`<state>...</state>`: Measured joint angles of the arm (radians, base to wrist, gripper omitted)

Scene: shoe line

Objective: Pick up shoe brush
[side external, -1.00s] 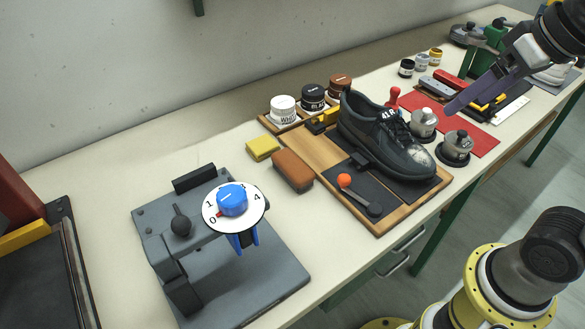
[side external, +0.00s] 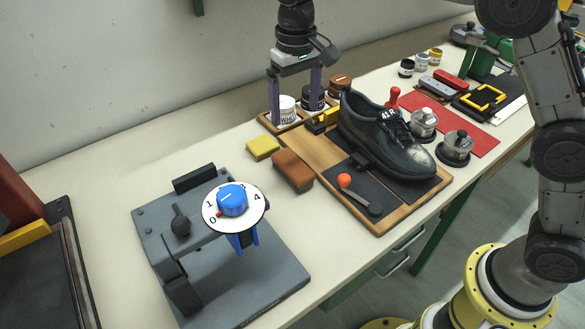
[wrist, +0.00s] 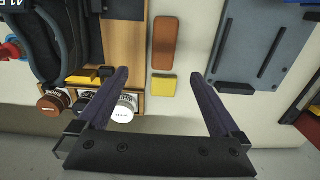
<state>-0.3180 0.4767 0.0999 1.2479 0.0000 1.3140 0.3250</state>
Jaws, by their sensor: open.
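A brown, rounded block that looks like the shoe brush (side external: 292,170) lies on the bench at the left edge of the wooden board. In the wrist view the brush (wrist: 165,42) lies upright in the picture, beyond the fingertips and roughly between their lines. My gripper (side external: 296,115) is open and empty, pointing down, with its purple fingers in front of the polish jars in the side view. In the wrist view the gripper (wrist: 160,74) has its fingers wide apart, with a yellow sponge (wrist: 163,85) between them in the picture. Nothing hides the brush.
The wooden board (side external: 298,150) holds a dark shoe (side external: 385,140) and an orange-knobbed lever (side external: 345,181). A white jar (side external: 287,108) and other polish jars stand behind. A grey machine with a blue dial (side external: 232,199) stands at the front left. The bench left of the sponge is clear.

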